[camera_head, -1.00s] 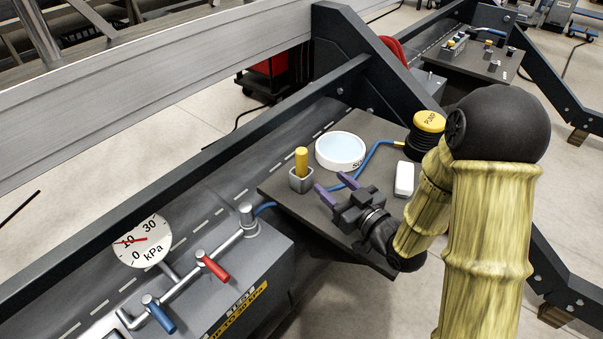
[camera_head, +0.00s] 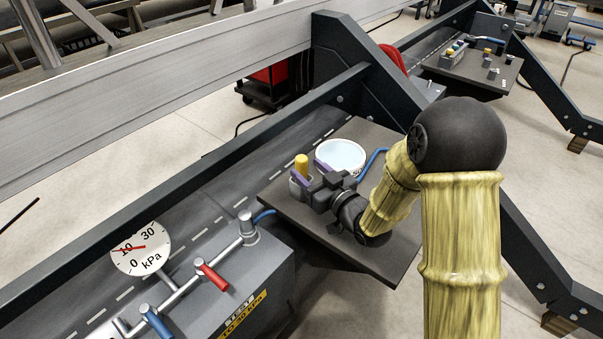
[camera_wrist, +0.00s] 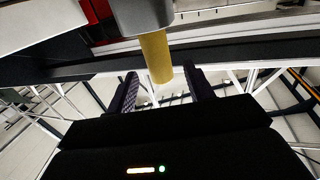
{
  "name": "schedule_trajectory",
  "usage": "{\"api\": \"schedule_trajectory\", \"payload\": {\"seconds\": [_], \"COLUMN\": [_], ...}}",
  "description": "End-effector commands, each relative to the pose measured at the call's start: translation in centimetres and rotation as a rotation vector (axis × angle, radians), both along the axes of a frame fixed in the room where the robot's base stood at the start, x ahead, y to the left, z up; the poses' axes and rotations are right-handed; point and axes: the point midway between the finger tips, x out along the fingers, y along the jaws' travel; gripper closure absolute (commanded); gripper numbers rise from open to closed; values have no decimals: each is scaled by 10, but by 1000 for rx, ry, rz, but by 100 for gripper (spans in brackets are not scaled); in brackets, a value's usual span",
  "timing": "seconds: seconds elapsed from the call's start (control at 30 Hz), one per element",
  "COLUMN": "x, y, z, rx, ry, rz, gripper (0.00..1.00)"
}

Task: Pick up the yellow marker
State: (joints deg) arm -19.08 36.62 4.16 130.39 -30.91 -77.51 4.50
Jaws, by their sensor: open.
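The yellow marker (camera_head: 301,162) stands upright in a small grey holder (camera_head: 296,187) on the dark board (camera_head: 386,244). Its lower part is hidden by the holder and a purple finger. My gripper (camera_head: 311,172) is open, its purple fingers reaching close to the marker from the right. In the wrist view the marker (camera_wrist: 156,56) sticks out of the grey holder (camera_wrist: 141,14), with its free end near the gap between my open fingers (camera_wrist: 160,92). I cannot tell whether either finger touches it.
A white-rimmed round dish (camera_head: 341,156) stands just behind my gripper, with a blue hose (camera_head: 372,163) beside it. A grey test box (camera_head: 240,285) with red and blue valve handles and a pressure gauge (camera_head: 141,248) lies at lower left.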

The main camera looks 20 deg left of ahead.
Motion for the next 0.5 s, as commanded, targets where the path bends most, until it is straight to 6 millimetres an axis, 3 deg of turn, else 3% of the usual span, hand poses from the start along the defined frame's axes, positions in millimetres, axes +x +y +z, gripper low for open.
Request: {"api": "schedule_trajectory", "payload": {"seconds": [0.23, 0.5], "x": [21, 23], "y": [28, 30], "z": [0, 0], "rx": [-1, -1], "ry": [-1, 1], "rz": [2, 0], "gripper": [48, 48]}}
